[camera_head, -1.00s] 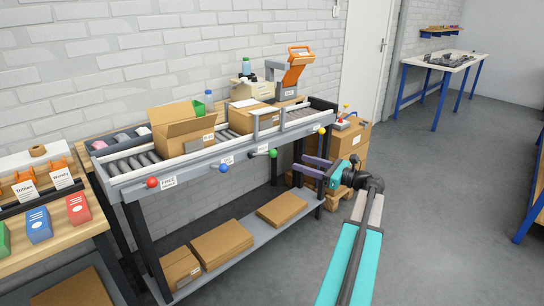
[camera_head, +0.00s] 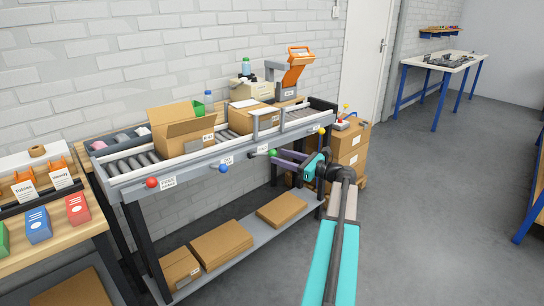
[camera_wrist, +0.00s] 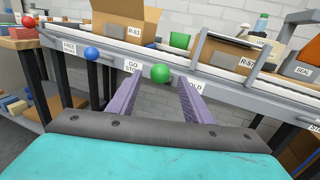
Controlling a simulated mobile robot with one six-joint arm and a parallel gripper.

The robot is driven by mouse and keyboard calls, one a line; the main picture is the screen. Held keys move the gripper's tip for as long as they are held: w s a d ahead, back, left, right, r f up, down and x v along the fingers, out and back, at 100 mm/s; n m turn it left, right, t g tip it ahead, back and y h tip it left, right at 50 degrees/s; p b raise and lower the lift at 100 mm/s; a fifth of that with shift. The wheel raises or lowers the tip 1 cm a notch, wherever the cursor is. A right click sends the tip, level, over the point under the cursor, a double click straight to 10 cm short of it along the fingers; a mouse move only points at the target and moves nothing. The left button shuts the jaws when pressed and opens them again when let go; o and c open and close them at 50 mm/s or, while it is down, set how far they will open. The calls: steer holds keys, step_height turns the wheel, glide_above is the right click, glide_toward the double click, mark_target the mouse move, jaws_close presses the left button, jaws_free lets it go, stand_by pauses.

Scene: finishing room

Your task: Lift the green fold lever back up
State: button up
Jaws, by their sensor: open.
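The green ball knob of the fold lever (camera_head: 273,153) is on the front rail of the roller bench, beside a partly hidden label reading "OLD". In the wrist view the green knob (camera_wrist: 160,73) is centred between and at the tips of my two purple fingers. My gripper (camera_head: 280,159) is open, reaching left toward the rail with its fingertips at the knob. In the wrist view my gripper (camera_wrist: 158,82) has a finger on each side of the knob, and I cannot tell if either touches it. Most of the lever's stem is hidden.
A red knob (camera_head: 152,183), a blue knob (camera_head: 223,168) and a yellow knob (camera_head: 322,130) sit along the same rail. An open carton (camera_head: 186,137) and another carton (camera_head: 248,118) stand on the rollers. Floor to the right is clear.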

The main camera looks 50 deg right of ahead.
mark_target(276, 155)
steer(key=shift+w+a, duration=0.25)
steer(key=shift+w, duration=0.85)
steer(key=shift+w+a, duration=0.2)
steer(key=shift+w, duration=0.9)
jaws_close()
steer(key=shift+a, duration=0.2)
steer(key=shift+d, duration=0.1)
